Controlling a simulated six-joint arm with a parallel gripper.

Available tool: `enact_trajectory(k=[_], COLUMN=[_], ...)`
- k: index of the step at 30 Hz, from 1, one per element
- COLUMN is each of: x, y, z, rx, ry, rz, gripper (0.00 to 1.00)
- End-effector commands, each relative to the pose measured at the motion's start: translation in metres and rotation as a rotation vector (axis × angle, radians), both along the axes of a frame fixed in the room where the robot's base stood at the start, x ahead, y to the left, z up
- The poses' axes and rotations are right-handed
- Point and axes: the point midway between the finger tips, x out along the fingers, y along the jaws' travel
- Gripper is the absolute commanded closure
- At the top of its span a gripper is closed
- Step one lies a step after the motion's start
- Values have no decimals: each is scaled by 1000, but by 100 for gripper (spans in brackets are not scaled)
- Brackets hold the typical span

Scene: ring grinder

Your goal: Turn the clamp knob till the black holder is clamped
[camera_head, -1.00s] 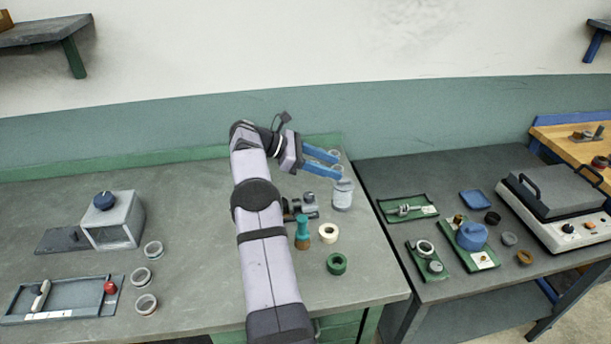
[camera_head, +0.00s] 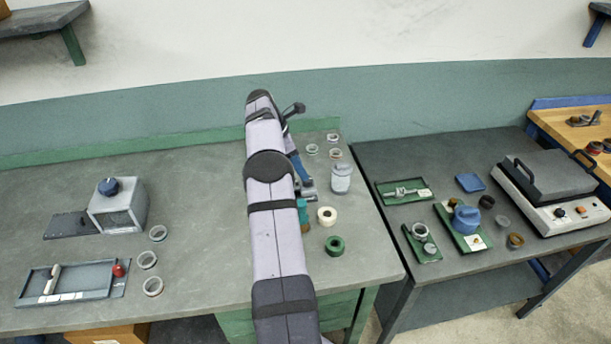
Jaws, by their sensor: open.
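A small grey metal clamp device (camera_head: 311,192) stands near the right end of the left bench. Most of it is hidden behind my arm, and I cannot make out its knob or the black holder. My gripper (camera_head: 305,184) points down at this device, its blue fingers partly hidden by my arm. The fingertips are at or just above the device; I cannot tell if they touch it. The jaws are open, and I see nothing held between them.
A grey-white jar (camera_head: 341,178) stands close to the right of the gripper. A teal-handled tool (camera_head: 302,212), a cream ring (camera_head: 327,216) and a green ring (camera_head: 334,244) are in front. A knobbed grey box (camera_head: 119,206) stands left. Bench surface between box and arm is mostly clear.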

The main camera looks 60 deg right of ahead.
Motion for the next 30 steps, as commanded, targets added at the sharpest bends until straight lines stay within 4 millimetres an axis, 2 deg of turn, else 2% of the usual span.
enact_trajectory(k=[12,24,25,27,30], x=[-12,-14,-14,-14,-14], y=[-15,-17,-17,-17,-17], z=[-44,-52,-51,-51,-51], rx=[1,0,0,0,0], ry=[1,0,0,0,0], rz=[-2,-1,-1,-1,-1], gripper=[55,55,60,77,97])
